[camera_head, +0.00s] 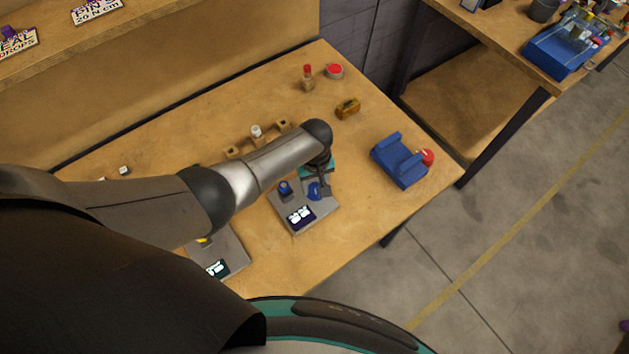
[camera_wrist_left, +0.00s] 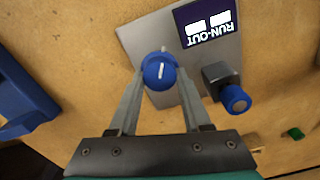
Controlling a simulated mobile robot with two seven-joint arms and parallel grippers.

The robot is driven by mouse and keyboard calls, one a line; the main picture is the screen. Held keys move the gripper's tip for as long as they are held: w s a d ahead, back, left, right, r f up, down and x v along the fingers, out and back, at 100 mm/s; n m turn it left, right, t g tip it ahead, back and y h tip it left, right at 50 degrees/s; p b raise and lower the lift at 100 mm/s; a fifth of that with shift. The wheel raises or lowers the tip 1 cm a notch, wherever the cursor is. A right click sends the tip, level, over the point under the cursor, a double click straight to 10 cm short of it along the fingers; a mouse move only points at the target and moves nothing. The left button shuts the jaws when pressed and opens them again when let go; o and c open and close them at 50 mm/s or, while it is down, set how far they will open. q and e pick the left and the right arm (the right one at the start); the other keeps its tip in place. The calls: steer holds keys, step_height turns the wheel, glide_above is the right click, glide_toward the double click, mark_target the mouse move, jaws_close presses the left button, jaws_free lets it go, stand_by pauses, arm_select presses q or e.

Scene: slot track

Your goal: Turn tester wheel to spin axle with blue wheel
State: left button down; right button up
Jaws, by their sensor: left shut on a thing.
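The grey run-out tester (camera_head: 318,212) lies on the workbench and shows a dark "RUN-OUT" display (camera_wrist_left: 208,24). On its plate is a round blue wheel (camera_wrist_left: 161,72) with a white mark; it also shows in the head view (camera_head: 314,191). A second blue knob (camera_wrist_left: 236,99) sits on a grey block (camera_wrist_left: 217,78) beside it, apart from my fingers. My left gripper (camera_wrist_left: 160,82) is shut on the round blue wheel, one finger on each side. I cannot tell which blue part is on the axle. My right gripper is in neither view.
A blue cradle (camera_head: 399,162) with a red part (camera_head: 427,158) stands right of the tester. Another grey device (camera_head: 230,250) lies left. Bench front right is clear.

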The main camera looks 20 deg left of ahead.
arm_select(q)
steer(key=m, duration=0.6)
steer(key=shift+d+p, duration=0.15)
steer(key=shift+p, duration=0.2)
steer(key=m, duration=0.6)
steer(key=shift+d+m, duration=0.1)
steer(key=shift+m, duration=0.3)
steer(key=m, duration=0.6)
steer(key=shift+s, duration=0.1)
steer(key=m, duration=0.6)
steer(key=shift+s+m, duration=0.1)
steer(key=shift+m, duration=0.3)
steer(key=c, duration=0.6)
jaws_free()
steer(key=shift+r, duration=0.15)
